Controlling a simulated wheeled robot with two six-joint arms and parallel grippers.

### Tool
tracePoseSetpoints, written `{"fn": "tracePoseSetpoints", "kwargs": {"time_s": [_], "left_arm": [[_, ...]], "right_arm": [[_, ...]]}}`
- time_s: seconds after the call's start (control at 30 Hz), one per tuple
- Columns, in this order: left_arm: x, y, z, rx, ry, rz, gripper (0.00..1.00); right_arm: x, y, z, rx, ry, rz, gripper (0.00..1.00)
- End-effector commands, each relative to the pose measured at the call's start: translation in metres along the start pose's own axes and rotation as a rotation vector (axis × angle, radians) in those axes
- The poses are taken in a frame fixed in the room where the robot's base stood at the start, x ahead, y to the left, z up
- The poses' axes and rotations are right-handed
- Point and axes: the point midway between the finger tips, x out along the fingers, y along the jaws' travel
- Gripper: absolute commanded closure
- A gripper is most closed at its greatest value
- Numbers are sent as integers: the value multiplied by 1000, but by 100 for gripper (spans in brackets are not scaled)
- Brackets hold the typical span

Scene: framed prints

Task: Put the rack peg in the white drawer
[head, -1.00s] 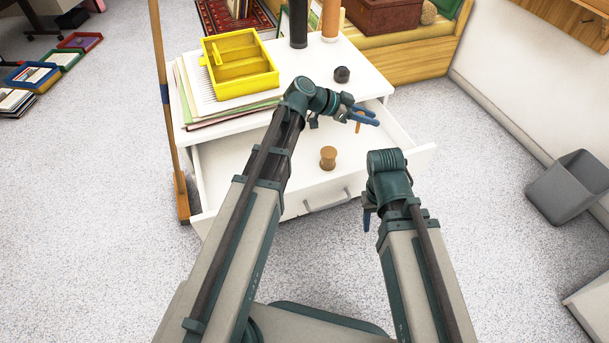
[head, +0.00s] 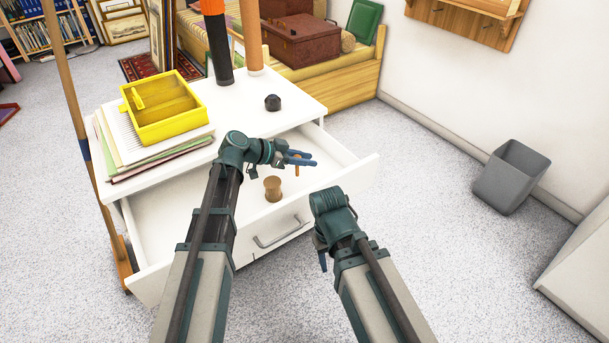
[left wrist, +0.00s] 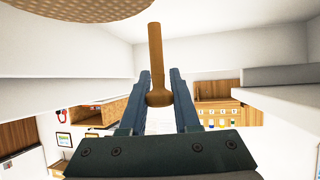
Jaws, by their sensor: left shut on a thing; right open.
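The rack peg (head: 297,168) is a small brown wooden pin. My left gripper (head: 301,158) is shut on it, over the open white drawer (head: 165,205). In the left wrist view the peg (left wrist: 155,50) stands out between the two fingers (left wrist: 159,95), its rounded end between them. I cannot tell whether the peg touches the drawer floor. My right gripper (head: 322,260) is open and empty, low in front of the drawer front; its fingers are partly hidden by its wrist.
A wooden spool (head: 272,189) sits inside the drawer, beside my left gripper. The cabinet top holds a yellow tray (head: 165,108) on papers, a dark knob (head: 272,102) and tall cylinders. A broom (head: 75,130) leans at the left. A grey bin (head: 511,177) stands right, with clear floor between.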

Motion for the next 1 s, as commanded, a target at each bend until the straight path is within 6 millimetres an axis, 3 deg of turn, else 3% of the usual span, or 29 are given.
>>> {"fn": "tracePoseSetpoints", "kwargs": {"time_s": [0.17, 0.43, 0.87, 0.9, 1.0], "left_arm": [[3, 0, 6, 0, 0, 0, 100], [18, 0, 33, 0, 0, 0, 100], [19, 0, 36, 0, 0, 0, 100], [19, 0, 34, 0, 0, 0, 65], [19, 0, 34, 0, 0, 0, 47]], "right_arm": [[6, -1, 0, -1, 0, -1, 50], [37, -4, -2, -1, 1, -3, 50], [40, -5, -3, 0, 1, -3, 50], [39, -5, -2, 0, 1, -3, 50], [38, -5, -2, 0, 1, -3, 50]]}}
